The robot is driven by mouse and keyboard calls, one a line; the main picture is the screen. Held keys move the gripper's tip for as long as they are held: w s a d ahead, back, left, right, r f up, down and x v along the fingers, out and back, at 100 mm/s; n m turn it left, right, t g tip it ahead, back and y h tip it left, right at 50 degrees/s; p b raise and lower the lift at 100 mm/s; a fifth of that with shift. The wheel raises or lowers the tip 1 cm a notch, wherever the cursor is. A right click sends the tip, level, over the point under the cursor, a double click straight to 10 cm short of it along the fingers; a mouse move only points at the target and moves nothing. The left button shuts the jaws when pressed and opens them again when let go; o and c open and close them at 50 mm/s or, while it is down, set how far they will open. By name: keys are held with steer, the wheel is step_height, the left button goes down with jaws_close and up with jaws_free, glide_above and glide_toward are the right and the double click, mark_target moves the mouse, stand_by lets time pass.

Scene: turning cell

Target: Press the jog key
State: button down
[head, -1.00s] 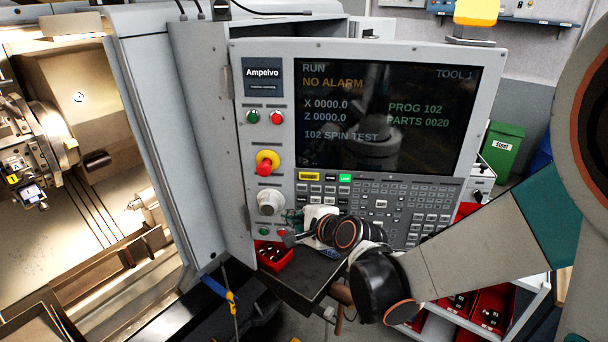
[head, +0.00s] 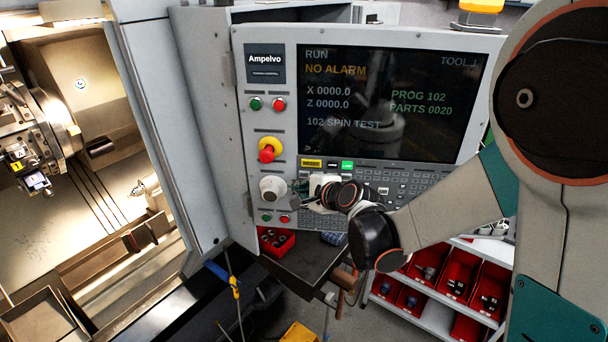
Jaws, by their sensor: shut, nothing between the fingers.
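The control panel (head: 288,128) stands upright in the middle, with a screen (head: 385,100) reading RUN, NO ALARM and 102 SPIN TEST. Below the screen is a row with a yellow key (head: 311,163), a small dark key (head: 332,164) and a lit green key (head: 347,165). Their lettering is too small to read, so I cannot tell which key is the jog key. My gripper (head: 299,187) is shut and empty in front of the panel, just below this row and right of the grey dial (head: 272,188). My gripper and wrist hide part of the keypad. Contact with a key cannot be made out.
A red emergency stop (head: 267,153) on a yellow base sits above the dial. Green and red buttons lie above and below it. A dark shelf (head: 310,265) with a red bin (head: 276,240) juts out under the panel. The open lathe chamber is at left.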

steer(key=shift+w+d, duration=0.2)
steer(key=shift+w, duration=0.9)
steer(key=shift+w+b, duration=0.15)
steer(key=shift+b, duration=0.15)
stand_by(0.4)
steer(key=shift+w, duration=0.3)
steer(key=shift+w+d+b, duration=0.1)
steer(key=shift+w+b, duration=0.2)
stand_by(0.7)
stand_by(0.3)
steer(key=shift+s, duration=0.75)
steer(key=b, duration=0.1)
glide_toward(292, 177)
steer(key=s+a+f, duration=0.2)
steer(key=s+a, duration=0.1)
